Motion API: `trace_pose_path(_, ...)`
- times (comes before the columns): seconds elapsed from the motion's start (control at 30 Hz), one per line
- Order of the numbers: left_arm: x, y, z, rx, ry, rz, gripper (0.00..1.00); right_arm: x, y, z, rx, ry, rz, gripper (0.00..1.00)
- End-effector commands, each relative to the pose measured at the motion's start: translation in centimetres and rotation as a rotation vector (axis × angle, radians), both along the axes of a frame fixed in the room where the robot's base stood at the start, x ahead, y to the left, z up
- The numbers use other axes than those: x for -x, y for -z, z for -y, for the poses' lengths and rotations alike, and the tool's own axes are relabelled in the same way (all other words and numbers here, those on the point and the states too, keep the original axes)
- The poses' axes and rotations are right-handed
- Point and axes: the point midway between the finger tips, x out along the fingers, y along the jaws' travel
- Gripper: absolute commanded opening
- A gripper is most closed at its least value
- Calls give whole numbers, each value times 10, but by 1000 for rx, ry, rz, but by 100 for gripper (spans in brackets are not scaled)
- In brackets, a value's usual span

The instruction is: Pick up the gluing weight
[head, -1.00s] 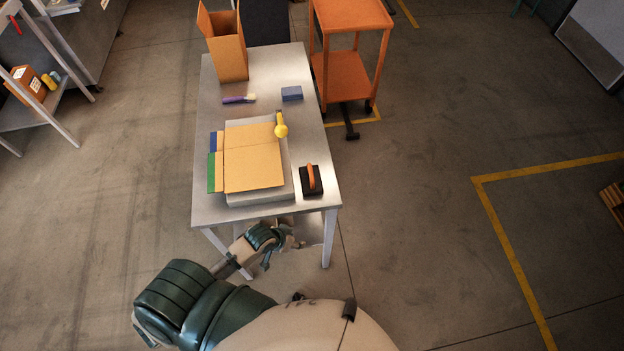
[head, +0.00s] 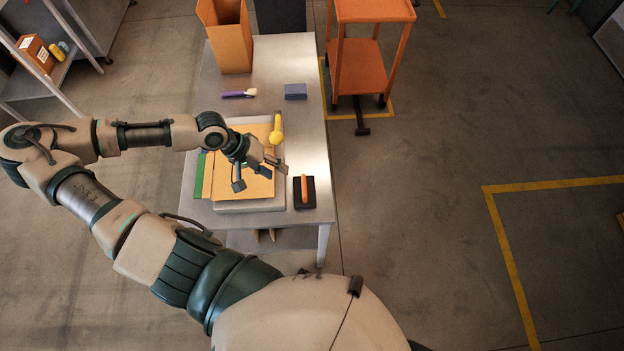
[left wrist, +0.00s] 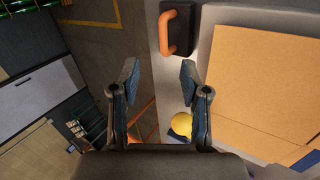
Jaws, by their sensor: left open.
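The gluing weight, a black block (head: 298,203) with an orange handle (head: 304,189), sits on the table at its near right, beside the grey slab. It also shows at the top of the left wrist view, with its handle (left wrist: 165,32) beyond the fingertips. My left gripper (head: 260,176) is open and empty, above the cardboard sheet and left of the weight, apart from it. In the left wrist view my left gripper (left wrist: 160,78) has its two fingers spread, with table edge and floor showing between them. My right gripper is not in view.
The cardboard sheet (head: 257,186) lies on a grey slab (head: 250,205). A yellow round-headed tool (head: 276,134) lies at its far right. A purple-handled brush (head: 236,94), a blue block (head: 296,91) and a cardboard box (head: 230,50) stand farther back. An orange cart (head: 373,12) stands right of the table.

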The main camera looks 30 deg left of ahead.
Motion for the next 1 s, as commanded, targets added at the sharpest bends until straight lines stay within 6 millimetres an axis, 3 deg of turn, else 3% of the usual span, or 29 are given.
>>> trace_pose_path(0.07, -3, -9, -11, 7, -65, -10, 46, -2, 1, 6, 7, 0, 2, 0)
trace_pose_path(0.17, -6, -4, -13, 21, -98, -20, 46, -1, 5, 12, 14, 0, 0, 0)
trace_pose_path(0.47, -24, 45, 14, 31, -100, -22, 46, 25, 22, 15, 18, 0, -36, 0)
trace_pose_path(0.73, -37, 79, 40, 21, -102, -19, 46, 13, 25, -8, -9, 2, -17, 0)
trace_pose_path(1.0, -42, 100, 49, 21, -101, -21, 46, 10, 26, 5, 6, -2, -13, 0)
